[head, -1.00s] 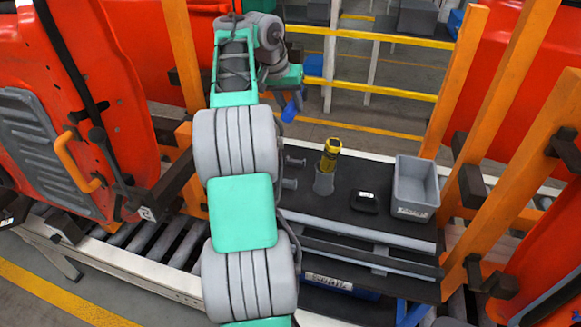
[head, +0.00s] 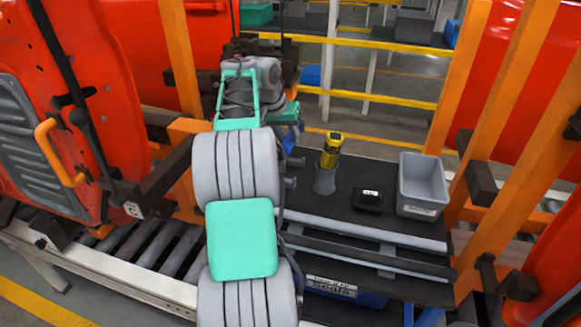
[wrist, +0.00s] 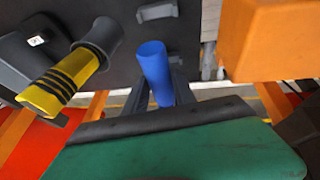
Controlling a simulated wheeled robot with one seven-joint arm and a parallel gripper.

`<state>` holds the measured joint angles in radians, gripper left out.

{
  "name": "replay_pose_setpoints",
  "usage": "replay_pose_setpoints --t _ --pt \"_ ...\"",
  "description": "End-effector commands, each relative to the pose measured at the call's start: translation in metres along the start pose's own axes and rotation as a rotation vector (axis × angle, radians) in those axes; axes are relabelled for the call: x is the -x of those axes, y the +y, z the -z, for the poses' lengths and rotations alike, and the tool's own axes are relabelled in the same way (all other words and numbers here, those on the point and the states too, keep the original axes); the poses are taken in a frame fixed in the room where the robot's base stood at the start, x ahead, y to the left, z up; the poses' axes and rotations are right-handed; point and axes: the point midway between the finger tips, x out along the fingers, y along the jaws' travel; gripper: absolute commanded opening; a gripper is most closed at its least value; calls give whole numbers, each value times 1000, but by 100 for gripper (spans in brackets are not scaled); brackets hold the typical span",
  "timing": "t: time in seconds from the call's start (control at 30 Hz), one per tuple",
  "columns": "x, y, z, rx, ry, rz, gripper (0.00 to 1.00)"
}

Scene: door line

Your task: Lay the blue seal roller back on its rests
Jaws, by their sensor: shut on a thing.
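The blue seal roller (wrist: 153,65) is a plain blue cylinder. My gripper (wrist: 162,92) is shut on it in the wrist view, and its free end sticks out beyond the fingers. In the head view my arm hides most of the gripper, and only a bit of blue (head: 291,135) shows beside it. The rests look like two small grey brackets on the dark bench top, an upper one (head: 295,161) and a lower one (head: 289,182), partly beside my arm. In the wrist view one grey bracket (wrist: 157,12) lies past the roller's end, apart from it in the picture.
A yellow-and-black tool (head: 330,149) stands in a grey holder (head: 325,180) on the bench. A black case (head: 369,201) and a grey bin (head: 422,182) stand to its right. Orange posts (head: 520,90) and red car bodies (head: 70,150) flank the bench.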

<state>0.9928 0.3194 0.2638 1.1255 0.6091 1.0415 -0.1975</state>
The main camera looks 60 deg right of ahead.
Motion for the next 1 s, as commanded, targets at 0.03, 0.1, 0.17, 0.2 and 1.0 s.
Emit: replay_pose_setpoints --t 0.03,0.1,0.17,0.2,1.0 --pt "-12 -1 -6 1 -4 -2 0" --pt "-24 -3 -11 1 -3 -1 0" --pt "-32 -5 -14 0 -2 -1 0" --pt "-37 -6 -16 0 -2 -1 0" --pt "-82 -14 -35 0 -2 0 46"
